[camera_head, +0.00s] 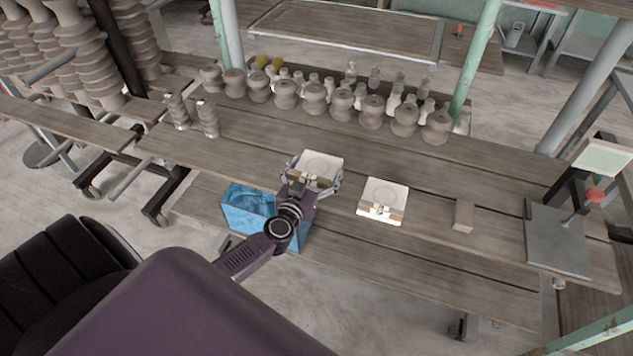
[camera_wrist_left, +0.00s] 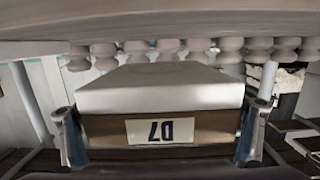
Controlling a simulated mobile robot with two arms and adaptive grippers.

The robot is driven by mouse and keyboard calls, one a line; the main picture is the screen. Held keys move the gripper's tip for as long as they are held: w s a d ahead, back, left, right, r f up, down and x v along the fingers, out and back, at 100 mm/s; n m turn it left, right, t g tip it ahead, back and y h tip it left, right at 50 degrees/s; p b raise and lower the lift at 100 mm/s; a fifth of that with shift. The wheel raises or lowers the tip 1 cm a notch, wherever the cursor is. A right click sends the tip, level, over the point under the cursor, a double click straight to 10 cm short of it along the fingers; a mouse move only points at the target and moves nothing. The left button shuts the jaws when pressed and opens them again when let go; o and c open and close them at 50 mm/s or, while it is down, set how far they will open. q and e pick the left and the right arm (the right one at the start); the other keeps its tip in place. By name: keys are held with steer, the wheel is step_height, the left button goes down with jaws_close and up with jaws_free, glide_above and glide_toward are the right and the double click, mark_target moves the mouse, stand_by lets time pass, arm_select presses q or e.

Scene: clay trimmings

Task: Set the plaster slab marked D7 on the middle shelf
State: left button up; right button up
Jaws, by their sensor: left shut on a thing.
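My left gripper (camera_head: 311,184) is shut on a pale plaster slab (camera_head: 321,164) with a brownish front edge, over the front part of the wooden bench top (camera_head: 240,152). The left wrist view shows the same slab (camera_wrist_left: 160,88) between the two fingers (camera_wrist_left: 160,128), with a white label (camera_wrist_left: 163,130) reading D7 upside down. The slab looks level; in the wrist view a gap shows between it and the plank (camera_wrist_left: 160,28). A second pale slab (camera_head: 386,193) lies to the right on the bench top; its label is too small to read. My right gripper is out of view.
A blue crate (camera_head: 240,205) stands lower, behind my left wrist. A row of clay pots (camera_head: 314,98) lines the back of the bench top. Right of the second slab are a small block (camera_head: 463,216) and a grey plate (camera_head: 560,241). Green posts (camera_head: 474,60) rise at the back.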

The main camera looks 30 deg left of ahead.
arm_select(q)
step_height(320, 180, down, 4)
steer(key=b, duration=0.2)
steer(key=shift+b, duration=0.4)
steer(key=shift+r, duration=0.1)
steer(key=o, duration=1.4)
steer(key=shift+f, duration=0.25)
steer(key=shift+r, duration=0.1)
steer(key=shift+s+r, duration=0.1)
steer(key=shift+s, duration=0.05)
steer(key=p+v, duration=0.1)
steer(key=v, duration=1)
steer(key=shift+s+d, duration=0.2)
steer(key=shift+s, duration=0.15)
